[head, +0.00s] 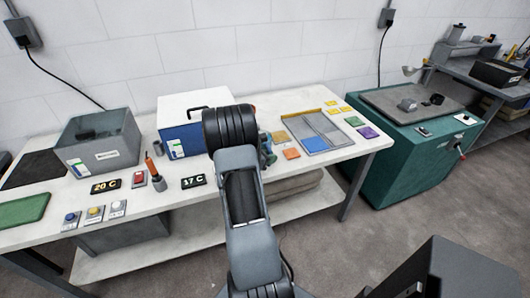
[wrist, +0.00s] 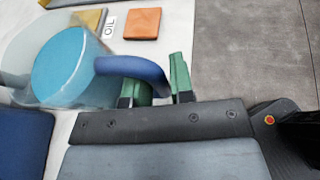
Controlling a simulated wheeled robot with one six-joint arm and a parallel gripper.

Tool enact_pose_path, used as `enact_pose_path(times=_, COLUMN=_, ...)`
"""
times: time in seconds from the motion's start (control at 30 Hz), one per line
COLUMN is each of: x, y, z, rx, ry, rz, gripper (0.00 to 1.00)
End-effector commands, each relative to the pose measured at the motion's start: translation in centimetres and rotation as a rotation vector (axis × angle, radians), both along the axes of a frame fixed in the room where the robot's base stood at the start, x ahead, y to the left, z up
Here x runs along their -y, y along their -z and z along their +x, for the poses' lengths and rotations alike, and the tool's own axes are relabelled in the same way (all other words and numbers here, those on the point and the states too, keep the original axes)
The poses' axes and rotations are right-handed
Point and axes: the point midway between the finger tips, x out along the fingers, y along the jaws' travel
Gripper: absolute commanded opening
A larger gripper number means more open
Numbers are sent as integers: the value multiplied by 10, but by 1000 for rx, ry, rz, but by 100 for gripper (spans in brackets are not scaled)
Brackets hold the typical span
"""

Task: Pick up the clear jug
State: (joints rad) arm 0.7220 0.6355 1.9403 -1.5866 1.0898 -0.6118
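The clear jug (wrist: 35,88) is at the left of the wrist view, with a round blue surface inside its clear wall and a thick blue handle (wrist: 130,68) pointing right. My gripper (wrist: 160,78) has its green fingers at the handle. The handle crosses over the left finger and its end comes down between the two fingers. The fingers stand apart, and I cannot tell whether both press on the handle. In the head view my arm hides most of the jug and gripper; only bits of green and blue show beside it.
An orange square (wrist: 142,23) and an OIL label (wrist: 109,26) lie beyond the jug. The grey tray (head: 314,133) is to the right of my arm on the white table (head: 340,154).

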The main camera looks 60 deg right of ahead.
Motion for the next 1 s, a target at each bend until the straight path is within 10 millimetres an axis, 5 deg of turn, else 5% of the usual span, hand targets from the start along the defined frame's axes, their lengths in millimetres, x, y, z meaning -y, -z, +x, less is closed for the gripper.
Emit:
enact_pose_path(times=0.23, x=0, y=0, z=0, rx=0, ry=0, rz=0, gripper=0)
enact_pose_path(times=0.77, x=0, y=-3, z=1, rx=2, ry=0, rz=-3, gripper=0)
enact_pose_path(times=1.0, x=0, y=-30, z=1, rx=6, ry=1, rz=-6, gripper=0)
